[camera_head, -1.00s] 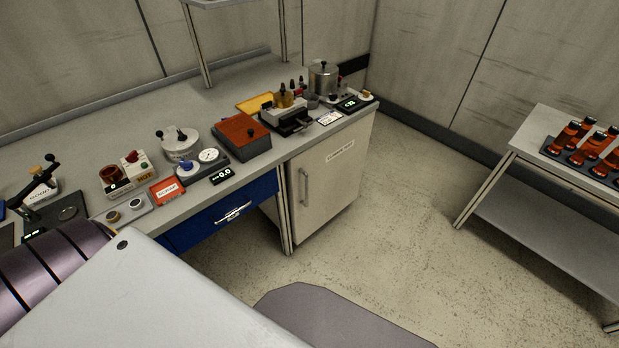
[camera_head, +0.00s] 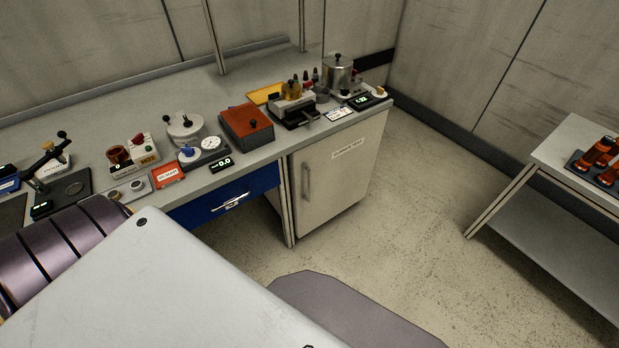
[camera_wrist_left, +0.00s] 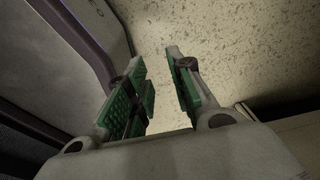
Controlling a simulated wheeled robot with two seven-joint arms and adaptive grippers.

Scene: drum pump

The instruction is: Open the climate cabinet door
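The climate cabinet (camera_head: 338,180) is a pale box under the right end of the bench in the head view. Its door is shut, with a label near the top and a vertical bar handle (camera_head: 306,182) at its left edge. My left gripper (camera_wrist_left: 158,70) shows in the left wrist view, with two green-padded fingers apart and nothing between them. Speckled floor lies beyond the fingers. Neither gripper shows in the head view, so I cannot tell the left gripper's distance from the handle. My right gripper is not in view.
The bench (camera_head: 90,140) carries several instruments, including a red box (camera_head: 246,128) and a metal pot (camera_head: 337,74). A blue drawer (camera_head: 226,200) is left of the cabinet. A side table (camera_head: 560,150) with amber bottles stands at the right. Floor before the cabinet is clear.

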